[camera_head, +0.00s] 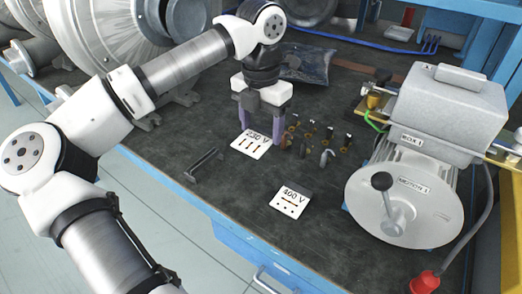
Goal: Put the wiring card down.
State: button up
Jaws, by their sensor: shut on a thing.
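Two white wiring cards show in the head view. The card marked 230 V (250,148) is at my gripper (261,131), whose purple fingers stand on either side of its upper part. My gripper points down and is shut on this card. I cannot tell whether the card touches the bench top. The card marked 400 V (290,201) lies on the dark bench mat nearer the front, apart from my gripper.
A grey motor (405,205) with a terminal box (452,110) stands at right. Several small brass-and-black parts (310,131) sit right of my gripper. A dark bracket (204,164) lies left. Bare mat (240,188) shows between bracket and 400 V card.

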aim_at(261, 132)
notch_tip(261, 132, up, 8)
jog(key=shift+f, duration=0.1)
dwell(0.4)
